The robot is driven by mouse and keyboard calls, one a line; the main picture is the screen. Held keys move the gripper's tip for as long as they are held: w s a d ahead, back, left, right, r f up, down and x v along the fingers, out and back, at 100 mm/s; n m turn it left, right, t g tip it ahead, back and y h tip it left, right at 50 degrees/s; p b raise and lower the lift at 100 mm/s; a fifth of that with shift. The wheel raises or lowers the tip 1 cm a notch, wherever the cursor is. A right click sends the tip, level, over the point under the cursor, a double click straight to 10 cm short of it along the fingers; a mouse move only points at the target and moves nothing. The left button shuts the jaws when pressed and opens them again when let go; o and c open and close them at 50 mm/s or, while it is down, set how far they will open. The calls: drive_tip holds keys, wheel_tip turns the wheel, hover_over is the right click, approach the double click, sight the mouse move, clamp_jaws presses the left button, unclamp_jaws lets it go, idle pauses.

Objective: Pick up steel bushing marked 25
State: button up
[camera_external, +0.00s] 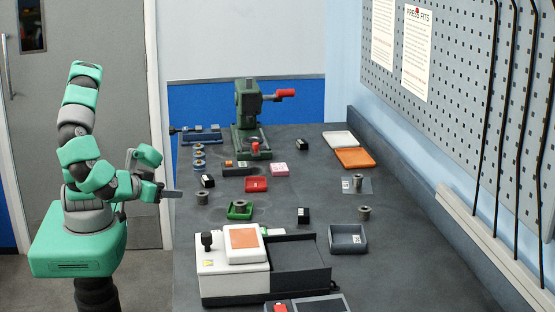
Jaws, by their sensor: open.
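Several grey steel bushings stand on the dark bench. One bushing (202,197) is near the left edge, one (240,206) sits in a small green tray (231,216), one (357,181) is on a thin pale plate, and one (365,213) stands on the bare bench to the right. Any number on them is too small to read, so I cannot tell which is marked 25. My gripper (172,193) is open and empty at the bench's left edge, left of the nearest bushing and apart from it.
A green press (248,125) with a red handle stands at the back. A white machine (228,275) fills the front left. A grey tray (348,238), an orange tray (355,158), a red box (256,184) and small black blocks (303,215) are spread about. The right front is clear.

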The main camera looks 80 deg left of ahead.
drive_tip(key=b, duration=0.2)
approach(204, 193)
drive_tip(key=shift+x, duration=1.15)
drive_tip(key=shift+b+x, duration=0.75)
drive_tip(key=shift+x, duration=1.85)
drive_tip(key=shift+f, duration=0.15)
drive_tip(key=c, duration=1.1)
